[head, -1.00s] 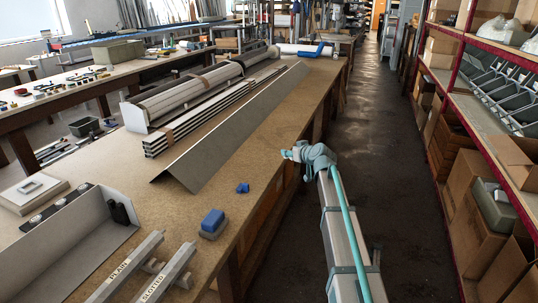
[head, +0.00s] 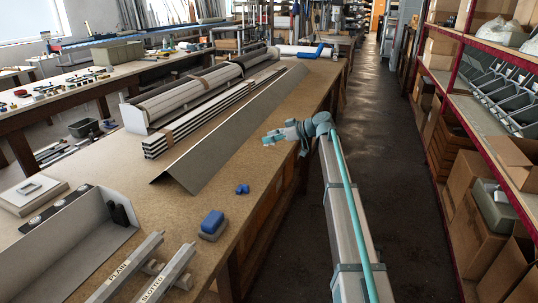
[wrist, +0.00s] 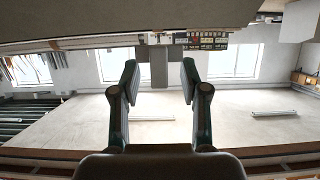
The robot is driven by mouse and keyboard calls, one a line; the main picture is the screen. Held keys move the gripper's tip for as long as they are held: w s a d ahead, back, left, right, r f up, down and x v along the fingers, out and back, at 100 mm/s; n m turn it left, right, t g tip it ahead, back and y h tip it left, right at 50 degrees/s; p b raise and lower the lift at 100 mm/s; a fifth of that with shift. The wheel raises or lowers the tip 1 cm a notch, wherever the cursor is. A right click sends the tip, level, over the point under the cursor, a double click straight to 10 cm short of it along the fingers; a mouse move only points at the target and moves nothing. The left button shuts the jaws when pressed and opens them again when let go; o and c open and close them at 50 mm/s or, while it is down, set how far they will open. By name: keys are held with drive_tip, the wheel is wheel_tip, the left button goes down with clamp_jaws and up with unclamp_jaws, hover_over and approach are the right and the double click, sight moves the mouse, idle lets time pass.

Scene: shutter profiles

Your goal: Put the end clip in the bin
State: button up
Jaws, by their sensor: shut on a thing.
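My gripper (head: 270,139) is at the end of the teal arm, above the bench's right edge and to the right of the angled metal sheet. In the wrist view my gripper (wrist: 159,85) has its two dark fingers on either side of a grey T-shaped piece (wrist: 159,68). Its crossbar spans between the fingertips, and it appears to be the end clip. It is too small to make out in the head view. A dark open tub (head: 84,127) stands low beyond the bench's left side; I cannot tell whether it is the bin.
On the bench (head: 235,150) lie an angled metal sheet (head: 215,135), bundled profiles (head: 195,120), small blue pieces (head: 242,189) and a blue-topped block (head: 212,222). Stands marked PLAIN (head: 125,266) and SLOTTED (head: 160,280) are in front. Shelving (head: 480,80) stands right of the clear aisle.

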drive_tip(key=p, duration=0.2)
hover_over(272, 154)
drive_tip(key=s, duration=0.5)
wheel_tip(272, 154, down, 4)
drive_tip(key=w+f, duration=0.1)
drive_tip(key=f, duration=0.1)
drive_tip(key=w+f+p, duration=0.1)
drive_tip(key=w, duration=0.1)
drive_tip(key=shift+w+a+f, duration=0.15)
drive_tip(key=shift+f, duration=0.25)
drive_tip(key=shift+w+f+p, duration=0.35)
drive_tip(key=shift+w+f, duration=0.35)
drive_tip(key=shift+f, duration=1.7)
drive_tip(key=shift+f, duration=0.15)
drive_tip(key=o, duration=0.7)
drive_tip(key=shift+o, duration=0.2)
drive_tip(key=shift+p, duration=0.6)
